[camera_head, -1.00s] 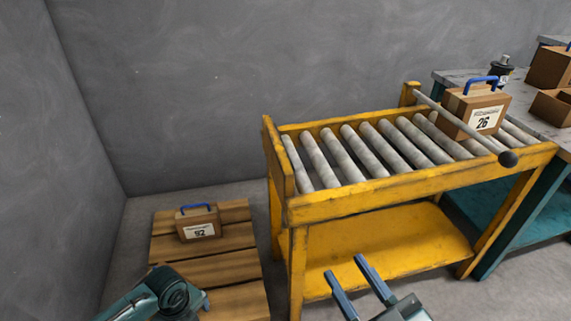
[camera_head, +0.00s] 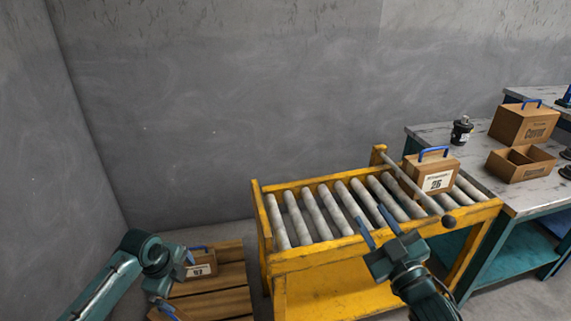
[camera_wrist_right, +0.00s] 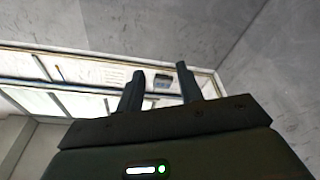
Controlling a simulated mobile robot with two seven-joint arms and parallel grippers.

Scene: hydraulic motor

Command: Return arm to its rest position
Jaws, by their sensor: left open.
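My left gripper (camera_head: 180,284) is at the lower left in the head view, open. It is near the pallet and the small box 92 (camera_head: 203,267), and the wrist partly covers that box. My right gripper (camera_head: 375,220) is raised in front of the roller table, its two fingers apart with nothing seen between them. It also shows in the right wrist view (camera_wrist_right: 158,75), fingers spread and empty, pointing at a wall and a bright framed ceiling panel.
A yellow roller table (camera_head: 330,253) carries a cardboard box with a blue handle (camera_head: 437,173) behind a grey bar. A wooden pallet (camera_head: 222,281) lies left of it. A workbench (camera_head: 440,133) with a black motor part (camera_head: 461,130) and cardboard boxes (camera_head: 525,122) stands at right.

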